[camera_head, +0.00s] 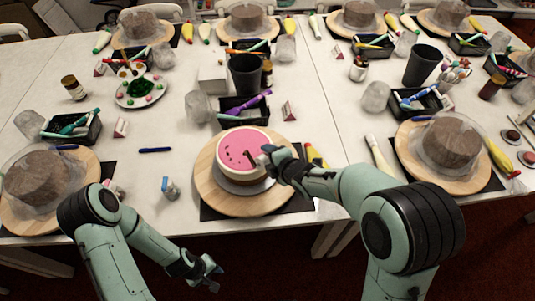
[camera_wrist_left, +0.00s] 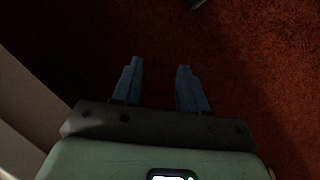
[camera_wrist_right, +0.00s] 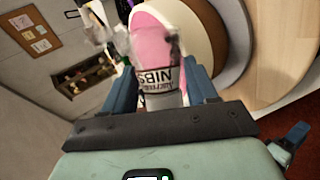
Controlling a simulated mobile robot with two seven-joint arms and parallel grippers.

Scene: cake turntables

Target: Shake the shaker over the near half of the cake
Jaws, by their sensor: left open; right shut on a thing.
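The cake (camera_head: 236,150) has a pink top and stands on a round wooden turntable (camera_head: 211,189) at the table's front middle. Several dark specks lie on the pink top. My right gripper (camera_head: 272,156) is over the cake's right side, shut on the shaker (camera_head: 259,159). In the right wrist view the shaker (camera_wrist_right: 157,80), its label reading "NIBS" upside down, sits between the fingers (camera_wrist_right: 162,88), with the pink top (camera_wrist_right: 150,30) beyond it. Its outlet is unclear. My left gripper (camera_head: 213,273) is open and empty beyond the table's front edge; its fingers (camera_wrist_left: 155,85) are over red floor.
Covered brown cakes on boards stand left (camera_head: 38,178) and right (camera_head: 447,143). Behind the pink cake are a black tray (camera_head: 232,118) with a purple tool and a dark cup (camera_head: 244,74). A small bottle (camera_head: 170,188) stands left of the turntable.

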